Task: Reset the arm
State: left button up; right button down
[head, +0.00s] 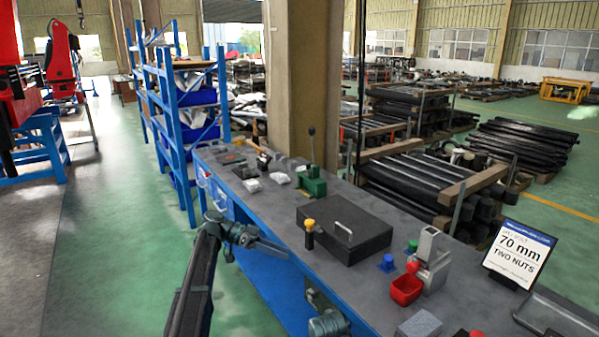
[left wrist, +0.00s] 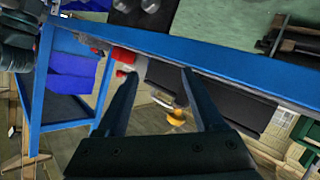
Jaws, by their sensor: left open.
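My left arm (head: 192,285) rises from the bottom of the head view, left of the workbench. My left gripper (head: 258,257) is at its upper end, in front of the bench's blue side. In the left wrist view its two dark fingers (left wrist: 160,74) are spread apart with nothing held between them. A grey jointed part (head: 326,318) at the bottom of the head view, by the bench front, seems to be my right arm's end; its jaws cannot be made out.
The workbench (head: 385,300) carries a black case (head: 343,233), a green block (head: 311,181), a red bin (head: 406,290), a grey fixture (head: 432,262) and a sign reading "70 mm two nuts" (head: 518,253). A blue shelf rack (head: 188,130) stands behind. Green floor (head: 120,260) at left is clear.

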pick_arm(q)
jog(key=s+d+f+n+y, duration=0.2)
jog(key=s+f+n+y, duration=0.4)
jog(key=s, duration=0.5)
jog(key=s+a+f+n+t+y, duration=0.1)
jog(key=s+a+f+n+y, duration=0.35)
jog(key=s, duration=0.45)
jog(key=s+a+f+n+t+y, duration=0.25)
jog(key=s+a+f, duration=0.2)
jog(key=s, duration=0.35)
jog(key=s+d+r+m+g+y+p, duration=0.2)
jog(key=s+d+r+p, duration=0.3)
jog(key=d+r+p, duration=0.5)
jog(key=shift+s+r+m+p, duration=0.3)
jog(key=shift+r+p, duration=0.3)
jog(key=shift+r, duration=0.3)
jog(key=shift+d, duration=0.1)
